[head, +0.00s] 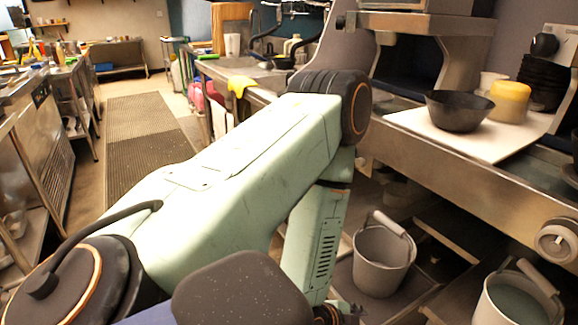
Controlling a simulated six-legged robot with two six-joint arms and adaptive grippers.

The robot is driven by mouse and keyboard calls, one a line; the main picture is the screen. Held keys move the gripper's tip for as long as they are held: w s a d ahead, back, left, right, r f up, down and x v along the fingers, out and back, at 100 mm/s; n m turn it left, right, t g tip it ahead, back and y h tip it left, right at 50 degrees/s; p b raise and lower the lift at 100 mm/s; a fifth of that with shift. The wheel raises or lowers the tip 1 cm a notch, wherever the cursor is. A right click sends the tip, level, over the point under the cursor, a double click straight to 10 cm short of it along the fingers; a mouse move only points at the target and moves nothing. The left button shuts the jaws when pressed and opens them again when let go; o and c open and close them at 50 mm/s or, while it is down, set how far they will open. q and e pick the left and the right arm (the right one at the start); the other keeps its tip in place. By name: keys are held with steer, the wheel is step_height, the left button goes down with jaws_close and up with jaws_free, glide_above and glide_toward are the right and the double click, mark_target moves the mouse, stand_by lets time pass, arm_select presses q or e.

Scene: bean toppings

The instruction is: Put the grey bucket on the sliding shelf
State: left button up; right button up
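A grey bucket (380,262) with a raised handle stands upright low down under the counter, right of my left arm. A second grey bucket (513,304), cut off by the bottom edge, stands at the lower right with a grey-green content. I cannot tell for sure which surface is the sliding shelf; a low rack with rails (447,240) lies around the buckets. My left arm comes in from the left and bends down beside the first bucket. Only a small dark part of my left gripper (343,312) shows at the bottom edge; its fingers are not clear. My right gripper is out of view.
Above the buckets, a metal counter (470,185) bears a white board (440,133) with a black bowl (459,110) and a yellow container (510,101). A round knob (556,241) sticks out at its front. The floor mat (140,140) at the left is clear.

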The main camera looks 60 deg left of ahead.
arm_select(q)
steer(key=s+d+f+n+g, duration=0.1)
steer(key=s+f+n+g, duration=0.2)
steer(key=s, duration=0.7)
steer(key=s+d+f+n+g, duration=0.2)
steer(key=s+f+n+g, duration=0.1)
steer(key=s+n+g, duration=0.2)
steer(key=s+n, duration=0.2)
steer(key=s, duration=0.2)
steer(key=shift+s+f+g+y, duration=0.3)
steer(key=shift+s, duration=0.05)
